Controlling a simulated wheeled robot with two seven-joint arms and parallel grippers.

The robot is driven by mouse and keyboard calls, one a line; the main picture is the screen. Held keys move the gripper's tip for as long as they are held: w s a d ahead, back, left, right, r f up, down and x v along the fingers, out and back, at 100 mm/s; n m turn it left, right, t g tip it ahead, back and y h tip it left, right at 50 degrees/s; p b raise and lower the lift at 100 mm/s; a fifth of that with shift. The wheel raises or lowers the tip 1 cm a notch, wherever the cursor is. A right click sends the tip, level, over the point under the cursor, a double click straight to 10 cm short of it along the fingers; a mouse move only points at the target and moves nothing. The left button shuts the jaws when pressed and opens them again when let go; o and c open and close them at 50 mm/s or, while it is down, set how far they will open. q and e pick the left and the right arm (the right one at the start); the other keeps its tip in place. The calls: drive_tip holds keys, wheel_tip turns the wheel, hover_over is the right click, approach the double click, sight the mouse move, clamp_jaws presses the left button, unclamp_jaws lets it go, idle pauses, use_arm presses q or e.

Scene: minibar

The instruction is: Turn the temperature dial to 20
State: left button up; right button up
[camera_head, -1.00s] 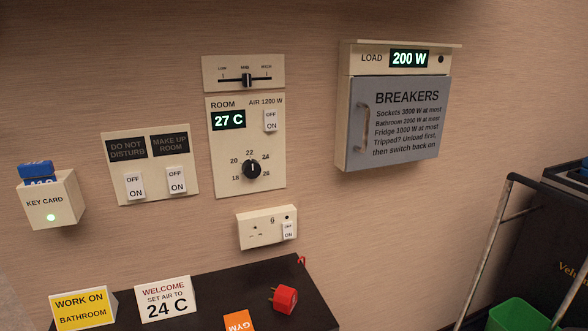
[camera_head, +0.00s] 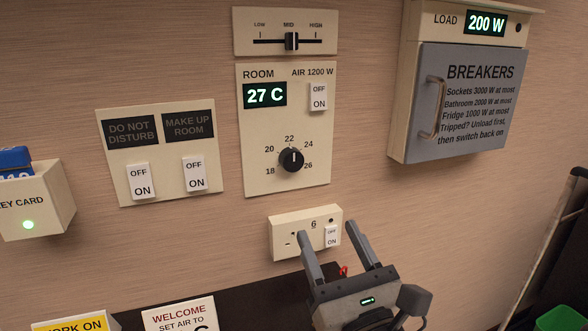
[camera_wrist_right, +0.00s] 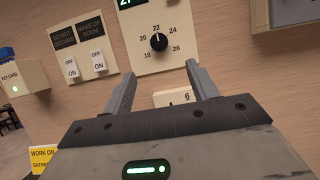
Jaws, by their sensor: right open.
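The black temperature dial (camera_head: 291,159) is on the beige room panel, ringed by the numbers 18, 20, 22, 24 and 26. Its white mark points up, close to 22. It also shows in the right wrist view (camera_wrist_right: 159,41), above the fingertips. The room display (camera_head: 265,94) above it reads 27 C. My right gripper (camera_head: 332,229) is open and empty, below the dial and in front of the socket plate, apart from the dial. Its two fingers also show in the right wrist view (camera_wrist_right: 163,76). My left gripper is not in view.
A socket plate (camera_head: 283,222) is below the dial, partly hidden by my right gripper. An air switch (camera_head: 318,96) and a slider (camera_head: 291,41) are above. The breaker box (camera_head: 465,105) juts out at right. A dark shelf (camera_head: 240,295) with signs is below.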

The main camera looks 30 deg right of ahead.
drive_tip(key=w, duration=0.1)
approach(294, 162)
drive_tip(key=w+r, duration=0.1)
drive_tip(key=w, duration=0.1)
drive_tip(key=x, duration=0.1)
drive_tip(key=p+x, duration=0.1)
drive_tip(key=x, duration=0.1)
drive_tip(key=p+x, duration=0.1)
drive_tip(key=x, duration=0.1)
drive_tip(key=shift+w+d+r, duration=0.1)
drive_tip(key=shift+w+d, duration=0.05)
drive_tip(key=shift+d, duration=0.15)
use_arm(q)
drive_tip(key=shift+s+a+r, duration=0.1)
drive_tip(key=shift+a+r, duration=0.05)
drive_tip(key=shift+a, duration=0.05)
use_arm(e)
drive_tip(key=shift+w+d+r, duration=0.1)
drive_tip(key=shift+w+d, duration=0.05)
drive_tip(key=shift+w, duration=0.3)
drive_tip(key=c, duration=1)
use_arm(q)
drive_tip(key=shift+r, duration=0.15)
